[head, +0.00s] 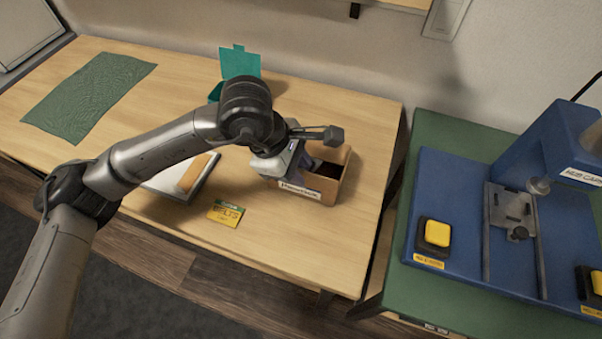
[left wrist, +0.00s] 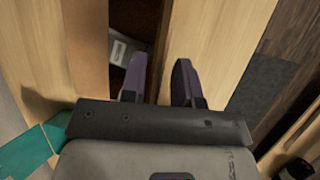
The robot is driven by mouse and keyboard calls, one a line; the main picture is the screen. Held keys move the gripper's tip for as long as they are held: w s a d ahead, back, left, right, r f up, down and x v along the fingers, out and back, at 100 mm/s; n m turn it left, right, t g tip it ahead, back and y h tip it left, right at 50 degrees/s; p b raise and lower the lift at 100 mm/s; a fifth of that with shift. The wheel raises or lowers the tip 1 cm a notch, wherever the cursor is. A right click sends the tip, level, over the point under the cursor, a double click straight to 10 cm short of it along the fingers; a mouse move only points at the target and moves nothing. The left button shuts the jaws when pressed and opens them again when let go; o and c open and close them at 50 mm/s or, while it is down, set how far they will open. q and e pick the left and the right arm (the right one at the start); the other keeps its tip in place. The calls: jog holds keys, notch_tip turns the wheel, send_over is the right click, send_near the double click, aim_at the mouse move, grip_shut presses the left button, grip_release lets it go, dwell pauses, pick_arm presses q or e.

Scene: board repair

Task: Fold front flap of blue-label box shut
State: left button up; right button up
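The cardboard box (head: 331,188) stands open on the wooden table, with a pale label (head: 298,189) on its front; I cannot clearly make out the label's colour. My left gripper (head: 306,164) is at the box's left side, pointing down, and hides part of it. In the left wrist view the two dark fingers (left wrist: 160,85) are apart. The left finger is over the box's dark opening and the right one is beyond the box wall (left wrist: 163,38); I cannot tell whether they touch it. The front flap is not clearly visible. My right gripper is out of view.
A teal open box (head: 240,63) stands behind my arm. A yellow-green card (head: 226,213) and a flat grey tray (head: 160,186) lie on the table. A green mat (head: 90,95) lies at back left. A blue machine (head: 465,190) stands on the green bench to the right.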

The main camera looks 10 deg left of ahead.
pick_arm(q)
jog(key=shift+x, duration=1)
grip_shut()
